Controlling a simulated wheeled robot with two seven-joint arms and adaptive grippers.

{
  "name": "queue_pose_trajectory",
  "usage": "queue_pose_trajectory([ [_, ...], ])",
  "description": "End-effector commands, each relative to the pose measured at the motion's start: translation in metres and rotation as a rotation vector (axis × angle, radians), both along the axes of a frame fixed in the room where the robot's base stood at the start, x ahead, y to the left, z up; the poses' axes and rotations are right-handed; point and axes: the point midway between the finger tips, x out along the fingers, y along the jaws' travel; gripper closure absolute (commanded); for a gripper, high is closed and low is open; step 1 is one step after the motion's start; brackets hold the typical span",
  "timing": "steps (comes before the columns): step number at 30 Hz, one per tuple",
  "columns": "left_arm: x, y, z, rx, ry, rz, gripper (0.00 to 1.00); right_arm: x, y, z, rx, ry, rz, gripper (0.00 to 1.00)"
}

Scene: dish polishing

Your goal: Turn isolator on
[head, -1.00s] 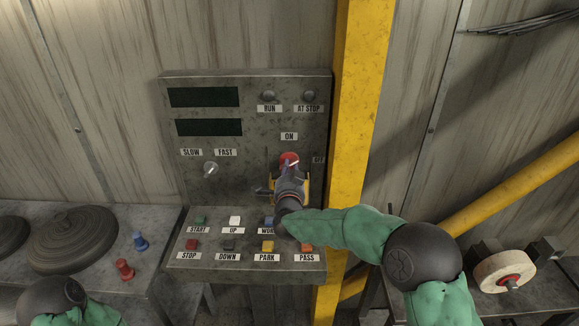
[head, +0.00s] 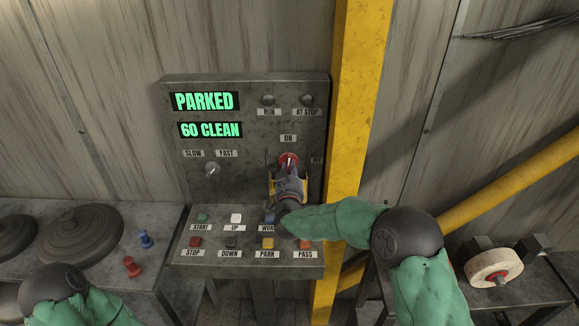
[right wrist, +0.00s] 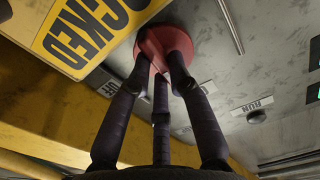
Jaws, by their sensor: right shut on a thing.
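The isolator is a red rotary knob (head: 289,160) on the right of the grey control panel, below the ON label (head: 288,139). My right gripper (head: 288,172) is shut on the knob. In the right wrist view its dark fingers reach the red knob (right wrist: 165,42) from below, and a yellow tag reading "...OCKED" (right wrist: 82,32) hangs beside it. The OFF label (head: 316,160) is right of the knob. The upper display (head: 204,101) reads PARKED and the lower display (head: 211,130) reads 60 CLEAN, both lit green. My left arm shows at the lower left, its gripper out of view.
A yellow post (head: 354,130) stands just right of the panel. Labelled buttons line the sloped console (head: 215,256) below the knob. Dark round dishes (head: 80,235) and blue and red pegs lie on the left table. A pale wheel (head: 494,267) sits at right.

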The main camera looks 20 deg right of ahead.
Motion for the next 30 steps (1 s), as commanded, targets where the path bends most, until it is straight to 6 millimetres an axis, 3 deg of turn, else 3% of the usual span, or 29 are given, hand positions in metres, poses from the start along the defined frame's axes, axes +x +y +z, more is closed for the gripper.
queue_pose_trajectory([
  [9,-0.0001,0.0000,0.0069,0.000,0.000,0.000,0.60,-0.0003,0.0000,-0.0006,-0.102,0.032,0.000,1.00],
  [24,0.0000,0.0000,0.0073,0.000,0.000,0.000,0.60,-0.0004,0.0001,-0.0012,-0.120,0.038,0.000,1.00],
  [25,0.0000,0.0000,0.0073,0.000,0.000,0.000,0.60,-0.0004,0.0001,-0.0012,-0.120,0.038,0.000,0.78],
  [27,0.0000,0.0000,0.0073,0.000,0.000,0.000,0.60,-0.0004,0.0002,-0.0011,-0.119,0.037,0.001,0.58],
  [30,0.0000,0.0000,0.0073,0.000,0.000,0.000,0.60,-0.0003,0.0002,-0.0007,-0.120,0.036,0.000,0.56],
])
